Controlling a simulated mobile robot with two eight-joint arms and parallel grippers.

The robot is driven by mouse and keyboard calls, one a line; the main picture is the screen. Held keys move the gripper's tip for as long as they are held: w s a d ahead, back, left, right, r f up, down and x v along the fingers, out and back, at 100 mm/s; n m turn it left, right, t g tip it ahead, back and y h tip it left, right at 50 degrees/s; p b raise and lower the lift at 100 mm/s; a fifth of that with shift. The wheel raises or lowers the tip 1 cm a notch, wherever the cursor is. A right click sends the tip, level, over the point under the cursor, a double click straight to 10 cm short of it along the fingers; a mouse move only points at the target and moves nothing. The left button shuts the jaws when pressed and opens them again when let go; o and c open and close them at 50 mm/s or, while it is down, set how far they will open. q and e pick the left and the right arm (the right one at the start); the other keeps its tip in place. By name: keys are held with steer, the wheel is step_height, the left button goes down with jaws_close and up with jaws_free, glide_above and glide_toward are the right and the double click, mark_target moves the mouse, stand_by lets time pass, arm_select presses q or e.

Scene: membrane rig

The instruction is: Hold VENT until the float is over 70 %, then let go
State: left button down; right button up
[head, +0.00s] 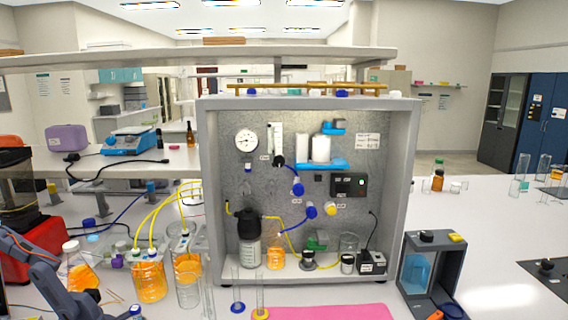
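The rig is a grey open-fronted cabinet (210,190) with a speckled back panel. A narrow white upright gauge (275,140) near its top may be the float indicator; the float's level is too small to read. A black control box (349,186) with a small green display sits at the right of the panel. A yellow round knob (330,208) is below it, and blue valve handles (297,189) are to its left. I cannot read which control is labelled VENT. A blue-grey link of my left arm enters at the lower left. Neither gripper can be made out.
Beakers of orange liquid (149,282) with yellow tubes stand left of the rig. A dark grey box-shaped stand (430,265) is at the right. A shelf (300,57) crosses above the rig.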

jaws_close()
stand_by(1.3)
